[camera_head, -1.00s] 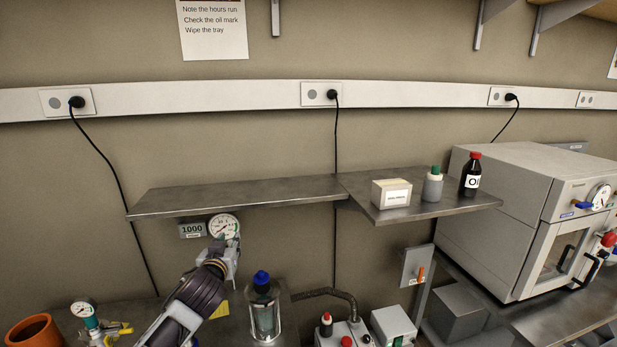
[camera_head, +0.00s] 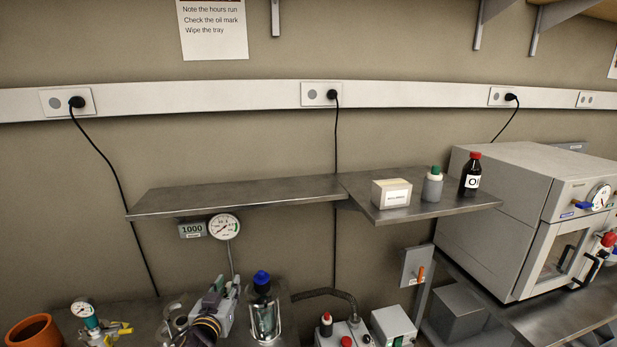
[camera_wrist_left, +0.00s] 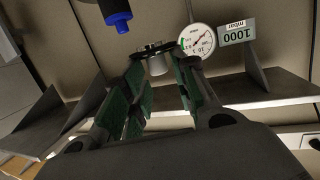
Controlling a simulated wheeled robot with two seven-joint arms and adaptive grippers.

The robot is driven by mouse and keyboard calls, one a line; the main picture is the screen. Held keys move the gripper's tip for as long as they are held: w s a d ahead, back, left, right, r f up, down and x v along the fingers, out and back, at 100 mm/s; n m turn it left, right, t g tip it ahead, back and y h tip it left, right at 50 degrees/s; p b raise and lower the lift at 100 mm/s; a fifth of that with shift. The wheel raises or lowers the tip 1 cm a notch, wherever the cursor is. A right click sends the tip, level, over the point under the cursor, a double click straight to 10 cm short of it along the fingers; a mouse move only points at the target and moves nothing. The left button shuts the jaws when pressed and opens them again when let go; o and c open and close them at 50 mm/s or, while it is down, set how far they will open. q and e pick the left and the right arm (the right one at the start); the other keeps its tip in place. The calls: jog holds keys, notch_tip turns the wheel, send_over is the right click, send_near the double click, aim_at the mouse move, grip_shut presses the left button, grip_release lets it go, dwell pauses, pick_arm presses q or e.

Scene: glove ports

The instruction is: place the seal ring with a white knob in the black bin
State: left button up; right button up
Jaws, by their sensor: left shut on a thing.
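My left gripper (camera_head: 216,291) is low over the left bench in the camera_head view, just left of the clear blue-capped vessel. In the left wrist view its green-padded fingers (camera_wrist_left: 160,78) are shut on a small pale, silvery-white knob (camera_wrist_left: 156,64). A dark, flat ring-like part (camera_wrist_left: 153,48) shows at the far end of this knob, so it looks like the seal ring. Its full outline is partly hidden by the fingers. I cannot make out the held piece in the camera_head view. I see no black bin in either view. My right gripper is not in view.
The blue-capped vessel (camera_head: 265,312) stands close right of the gripper. A metal shelf (camera_head: 240,195) and round gauge (camera_head: 224,227) are above. An orange pot (camera_head: 35,332) and a small gauge with valves (camera_head: 84,312) stand left. A chamber (camera_head: 530,220) is at right.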

pick_arm(q)
jog(key=s+f, duration=0.9)
jog(key=f, duration=0.5)
jog(key=shift+s+a+f, duration=0.25)
jog(key=shift+s+f, duration=0.05)
jog(key=shift+f, duration=0.05)
jog(key=shift+r, duration=0.1)
